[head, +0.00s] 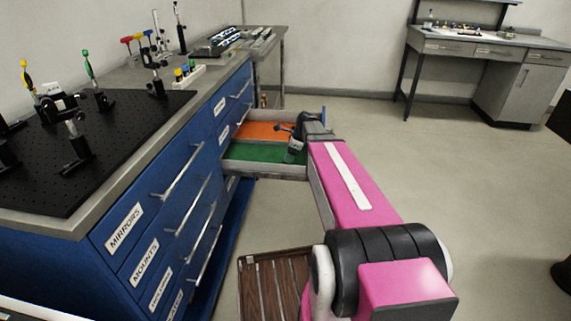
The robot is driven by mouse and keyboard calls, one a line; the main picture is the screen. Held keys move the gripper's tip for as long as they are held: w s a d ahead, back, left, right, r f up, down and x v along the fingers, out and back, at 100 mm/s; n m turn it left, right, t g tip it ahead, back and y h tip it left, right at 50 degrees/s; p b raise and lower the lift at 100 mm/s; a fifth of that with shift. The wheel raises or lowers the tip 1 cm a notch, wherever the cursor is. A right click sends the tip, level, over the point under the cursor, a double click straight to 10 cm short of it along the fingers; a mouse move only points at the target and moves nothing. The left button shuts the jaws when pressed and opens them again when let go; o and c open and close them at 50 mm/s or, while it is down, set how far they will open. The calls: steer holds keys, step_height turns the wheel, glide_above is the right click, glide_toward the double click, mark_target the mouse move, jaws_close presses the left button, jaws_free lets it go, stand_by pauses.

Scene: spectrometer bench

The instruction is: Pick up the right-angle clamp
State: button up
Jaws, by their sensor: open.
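My pink arm reaches away from me to an open drawer (266,170) on the far part of the blue cabinet. My gripper (291,143) is open, at the drawer's right side over the green and orange linings. It is small and dark in this view, and the wrist hides the drawer's right part. I cannot clearly make out the right-angle clamp. A small dark shape shows beside the gripper over the orange lining, but I cannot tell whether it is the clamp or a finger.
The blue cabinet (160,240) stands left, its nearer drawers shut. A black breadboard (110,125) with optical mounts lies on top. A slatted brown wooden thing (272,285) is on the floor near me. The floor (365,130) right of the drawer is clear. A second desk (490,45) stands back right.

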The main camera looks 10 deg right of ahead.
steer(key=x, duration=0.3)
steer(key=shift+a+f, duration=0.25)
steer(key=shift+a, duration=0.05)
steer(key=c, duration=1)
steer(key=shift+r, duration=0.15)
